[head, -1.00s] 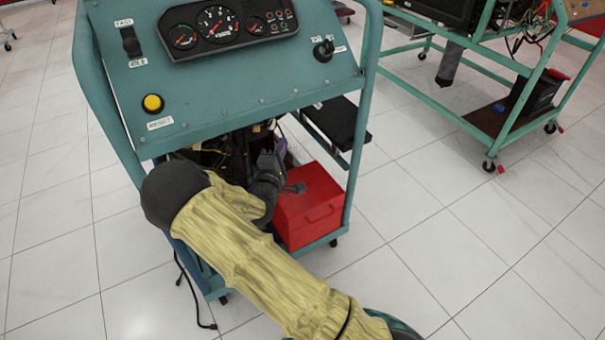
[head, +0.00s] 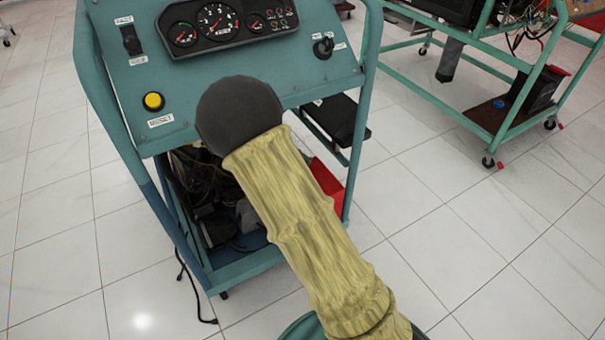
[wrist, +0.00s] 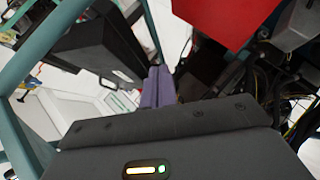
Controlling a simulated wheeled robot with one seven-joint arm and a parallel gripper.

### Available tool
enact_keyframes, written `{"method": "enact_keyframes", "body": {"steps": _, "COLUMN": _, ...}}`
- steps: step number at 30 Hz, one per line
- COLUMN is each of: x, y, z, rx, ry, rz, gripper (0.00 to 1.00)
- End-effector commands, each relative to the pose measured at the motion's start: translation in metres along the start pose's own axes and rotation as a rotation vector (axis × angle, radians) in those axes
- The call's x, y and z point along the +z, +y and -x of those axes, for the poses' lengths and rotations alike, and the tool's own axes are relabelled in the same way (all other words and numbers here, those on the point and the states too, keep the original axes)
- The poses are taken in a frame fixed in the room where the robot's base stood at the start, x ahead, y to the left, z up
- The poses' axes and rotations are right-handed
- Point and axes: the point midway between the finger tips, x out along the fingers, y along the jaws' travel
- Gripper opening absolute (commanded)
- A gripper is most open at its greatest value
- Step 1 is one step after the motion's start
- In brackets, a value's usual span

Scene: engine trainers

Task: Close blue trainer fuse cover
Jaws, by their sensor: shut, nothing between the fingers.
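The blue trainer (head: 290,78) is a blue-green frame with a sloping gauge panel, in the head view's middle. A flat black panel (head: 338,122) juts from its right side; I cannot tell whether it is the fuse cover. A black box-like part (wrist: 98,48) shows at the left of the wrist view, perhaps the same part. My gripper (wrist: 159,86) shows purple fingers together, nothing held, beside that black part and apart from it in the picture. In the head view my arm hides the gripper.
A red box (head: 330,178) sits low on the trainer's right, partly behind my arm; red also fills the wrist view's top (wrist: 225,18). Engine parts and wires (head: 205,195) lie inside the frame. A second trainer (head: 520,110) stands at the right. The tiled floor between is clear.

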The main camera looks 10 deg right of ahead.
Motion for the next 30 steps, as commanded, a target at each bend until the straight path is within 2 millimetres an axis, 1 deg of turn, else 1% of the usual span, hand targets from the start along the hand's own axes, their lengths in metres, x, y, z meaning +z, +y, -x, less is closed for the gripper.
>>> {"method": "enact_keyframes", "body": {"steps": 6, "x": 0.013, "y": 0.0, "z": 0.017, "rx": -0.152, "ry": -0.04, "rz": -0.152, "gripper": 0.0}}
{"method": "enact_keyframes", "body": {"steps": 12, "x": 0.021, "y": -0.002, "z": 0.033, "rx": -0.26, "ry": -0.074, "rz": -0.252, "gripper": 0.0}}
{"method": "enact_keyframes", "body": {"steps": 16, "x": 0.024, "y": -0.003, "z": 0.039, "rx": -0.29, "ry": -0.087, "rz": -0.279, "gripper": 0.0}}
{"method": "enact_keyframes", "body": {"steps": 26, "x": 0.024, "y": -0.003, "z": 0.039, "rx": -0.294, "ry": -0.089, "rz": -0.282, "gripper": 0.0}}
{"method": "enact_keyframes", "body": {"steps": 30, "x": 0.027, "y": -0.002, "z": 0.048, "rx": -0.331, "ry": -0.103, "rz": -0.319, "gripper": 0.0}}
